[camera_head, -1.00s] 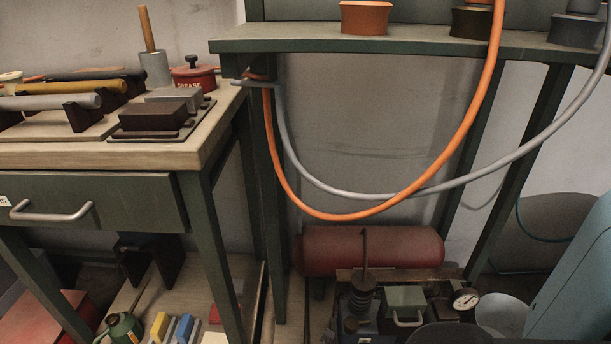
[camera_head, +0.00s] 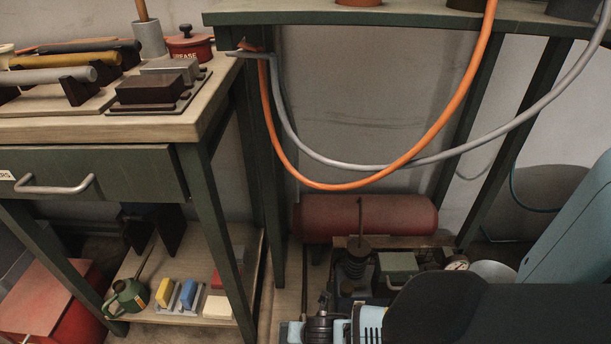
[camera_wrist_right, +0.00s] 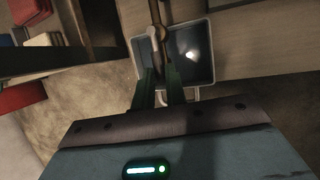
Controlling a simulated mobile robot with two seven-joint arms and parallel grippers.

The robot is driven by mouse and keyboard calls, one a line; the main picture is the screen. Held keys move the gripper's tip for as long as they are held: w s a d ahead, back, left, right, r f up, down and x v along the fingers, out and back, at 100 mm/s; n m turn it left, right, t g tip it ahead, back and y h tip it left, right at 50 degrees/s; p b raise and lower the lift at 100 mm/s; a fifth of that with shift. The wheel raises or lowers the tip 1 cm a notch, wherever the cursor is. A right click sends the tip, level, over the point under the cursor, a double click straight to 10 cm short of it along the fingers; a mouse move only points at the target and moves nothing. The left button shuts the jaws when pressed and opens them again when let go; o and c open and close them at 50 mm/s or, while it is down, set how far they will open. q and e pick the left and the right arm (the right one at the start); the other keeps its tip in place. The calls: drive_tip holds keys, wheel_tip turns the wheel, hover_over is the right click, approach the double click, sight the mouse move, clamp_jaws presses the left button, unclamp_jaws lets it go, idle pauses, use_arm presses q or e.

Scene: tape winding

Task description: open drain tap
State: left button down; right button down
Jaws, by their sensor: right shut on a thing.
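In the right wrist view, my right gripper (camera_wrist_right: 160,92) has its two dark green fingers close together on a small metal fitting (camera_wrist_right: 157,62), which looks like the drain tap. A thin brownish pipe or rod runs from it to the top of that view. A pale grey lever-like piece (camera_wrist_right: 145,48) lies across it. The held part is mostly hidden between the fingers, so its turn position cannot be told. In the head view, the red tank (camera_head: 365,215) lies under the bench, and my right arm covers the lower right. My left gripper is not in view.
A dark shallow tray (camera_wrist_right: 194,50) with a light rim lies below the fitting. Orange (camera_head: 340,186) and grey (camera_head: 390,169) hoses hang above the tank. The workbench (camera_head: 90,130) stands left, with a green oil can (camera_head: 126,297) on its lower shelf.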

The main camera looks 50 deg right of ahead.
drive_tip(key=c, duration=1.4)
unclamp_jaws()
drive_tip(key=shift+c, duration=0.2)
drive_tip(key=p+v, duration=0.4)
drive_tip(key=v, duration=0.4)
drive_tip(key=shift+f, duration=0.15)
